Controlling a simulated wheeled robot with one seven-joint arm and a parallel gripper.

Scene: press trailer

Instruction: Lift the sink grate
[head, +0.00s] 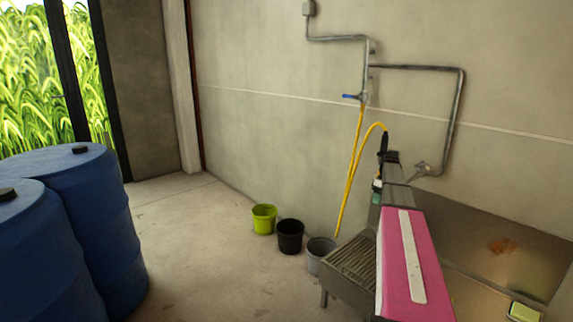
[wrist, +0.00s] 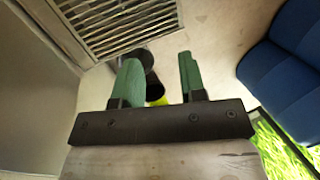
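The sink grate (head: 357,260) is a panel of parallel metal slats on the low steel sink unit, at lower centre right in the head view. It also shows at the top left of the wrist view (wrist: 115,22), lying flat and partly cut off by the frame. My gripper (wrist: 158,72) has two green fingers, spread apart with nothing between them. In the head view my gripper (head: 377,189) is small and partly hidden behind my pink arm, beyond and above the grate. It is apart from the grate. My arm hides part of the sink unit.
A lime bucket (head: 264,219), a black bucket (head: 290,236) and a grey bucket (head: 320,250) stand left of the sink. A yellow hose (head: 350,175) hangs from a wall tap. Blue barrels (head: 85,215) stand at left. A steel splashback (head: 470,233) is at right. The middle floor is clear.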

